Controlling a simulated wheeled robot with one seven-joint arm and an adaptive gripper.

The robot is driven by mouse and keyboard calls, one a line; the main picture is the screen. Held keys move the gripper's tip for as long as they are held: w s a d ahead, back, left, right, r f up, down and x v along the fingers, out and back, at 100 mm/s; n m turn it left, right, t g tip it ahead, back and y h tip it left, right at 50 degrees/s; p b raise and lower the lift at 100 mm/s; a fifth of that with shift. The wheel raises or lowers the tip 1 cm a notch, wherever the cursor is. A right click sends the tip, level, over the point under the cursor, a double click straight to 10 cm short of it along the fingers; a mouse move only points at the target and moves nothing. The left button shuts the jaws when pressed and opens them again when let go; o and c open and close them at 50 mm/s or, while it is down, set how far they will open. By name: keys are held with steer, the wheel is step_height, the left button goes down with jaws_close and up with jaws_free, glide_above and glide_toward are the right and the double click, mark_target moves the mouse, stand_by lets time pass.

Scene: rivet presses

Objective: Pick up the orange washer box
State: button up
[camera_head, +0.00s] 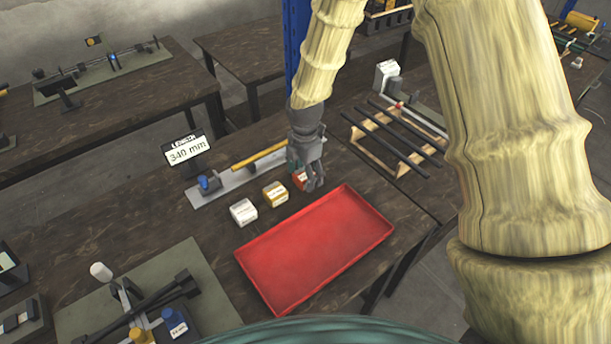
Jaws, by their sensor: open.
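The orange box (274,194), yellow-orange with a pale label, stands on the dark wooden table behind the red tray. It is the middle one of three small boxes in a row. A white box (243,212) is to its left, and a red box (299,180) is to its right. My gripper (315,184) points down at the red box, to the right of the orange box and apart from it. Its fingers are open and partly hide the red box. I cannot tell whether they touch it.
The empty red tray (315,245) lies in front of the boxes. Behind them are a measuring rail (232,180) with a yellow bar and a "340 mm" display (187,149). A wooden rack with dark rods (397,139) stands at right. A green mat (85,316) with a press is at lower left.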

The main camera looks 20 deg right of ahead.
steer(key=shift+f, duration=0.25)
steer(key=shift+c, duration=0.2)
steer(key=c, duration=1.1)
steer(key=shift+r, duration=0.1)
